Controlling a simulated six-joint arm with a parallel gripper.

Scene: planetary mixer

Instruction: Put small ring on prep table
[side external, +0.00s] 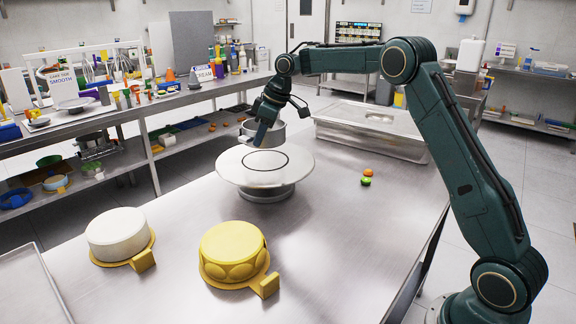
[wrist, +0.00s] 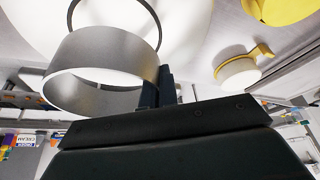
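The small ring (side external: 279,133) is a plain grey metal band. In the side external view it hangs above the back part of the white turntable (side external: 231,172), apart from its surface. My gripper (side external: 262,136) points down at the ring's near wall, with its fingers shut on that wall. In the wrist view the ring (wrist: 105,75) shows at the left and my gripper's fingers (wrist: 157,88) pinch its edge. The steel prep table (side external: 335,235) carries the turntable, which has a dark circle marked on its top.
A white cake (side external: 118,233) and a yellow cake (side external: 232,250) stand on yellow handled bases at the front left. A lidded steel pan (side external: 370,125) lies behind. Two small coloured pieces (side external: 367,177) sit right of the turntable. The table's right-centre is mostly clear.

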